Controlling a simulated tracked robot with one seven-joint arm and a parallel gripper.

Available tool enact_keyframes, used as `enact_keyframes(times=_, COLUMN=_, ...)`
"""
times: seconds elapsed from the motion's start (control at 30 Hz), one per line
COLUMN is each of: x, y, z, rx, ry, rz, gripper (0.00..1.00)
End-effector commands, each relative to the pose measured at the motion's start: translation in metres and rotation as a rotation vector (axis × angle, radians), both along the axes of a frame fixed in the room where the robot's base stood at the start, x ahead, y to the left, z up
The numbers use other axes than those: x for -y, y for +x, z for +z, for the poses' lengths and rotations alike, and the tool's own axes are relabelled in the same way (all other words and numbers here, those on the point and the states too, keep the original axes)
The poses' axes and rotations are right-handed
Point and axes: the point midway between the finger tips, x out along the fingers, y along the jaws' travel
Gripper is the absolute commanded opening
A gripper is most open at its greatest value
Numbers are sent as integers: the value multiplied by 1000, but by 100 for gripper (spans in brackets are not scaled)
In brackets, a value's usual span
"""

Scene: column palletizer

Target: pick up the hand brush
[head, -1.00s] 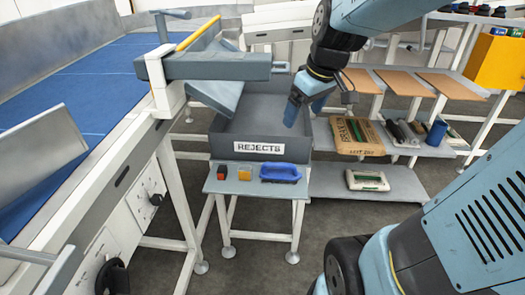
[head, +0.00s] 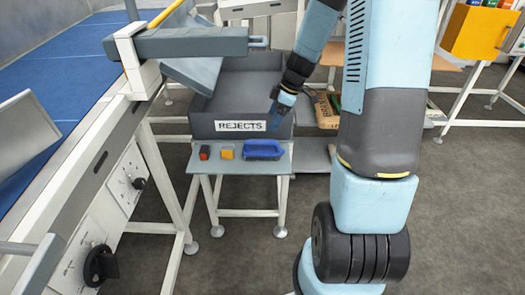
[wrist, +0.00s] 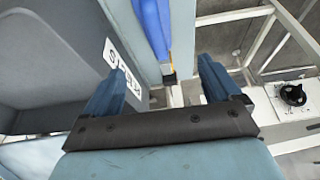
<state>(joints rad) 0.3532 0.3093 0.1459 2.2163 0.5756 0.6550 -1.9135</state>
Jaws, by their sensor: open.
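The hand brush (head: 263,149) has a blue handle and a dark underside. It lies at the right end of a small grey-blue shelf (head: 225,168) in front of the rejects bin. My gripper (head: 277,120) is open and empty, above and just behind the brush at the bin's front right. In the wrist view the brush (wrist: 152,25) runs down from the top edge, ahead of my open gripper (wrist: 163,80) and roughly between its fingers. No contact with the brush shows. Part of the brush is cut off by the top of that view.
A red block (head: 204,152) and a yellow block (head: 227,153) sit left of the brush on the shelf. The grey rejects bin (head: 205,124) stands right behind. A conveyor frame (head: 100,170) rises at the left.

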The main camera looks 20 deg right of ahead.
Motion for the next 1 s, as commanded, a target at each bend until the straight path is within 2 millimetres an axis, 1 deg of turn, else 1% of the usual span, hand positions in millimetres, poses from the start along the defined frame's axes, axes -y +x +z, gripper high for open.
enact_keyframes(times=0.13, x=0, y=4, z=-11, rx=4, ry=7, rz=23, gripper=90)
enact_keyframes(times=0.27, x=-5, y=6, z=-27, rx=2, ry=9, rz=25, gripper=90)
enact_keyframes(times=0.5, x=-20, y=10, z=-65, rx=2, ry=8, rz=25, gripper=90)
enact_keyframes(times=0.6, x=-24, y=12, z=-76, rx=3, ry=8, rz=25, gripper=90)
enact_keyframes(times=0.7, x=-27, y=13, z=-84, rx=3, ry=7, rz=23, gripper=90)
enact_keyframes(times=0.87, x=-29, y=14, z=-90, rx=5, ry=7, rz=25, gripper=90)
enact_keyframes(times=1.0, x=-31, y=14, z=-103, rx=3, ry=7, rz=25, gripper=90)
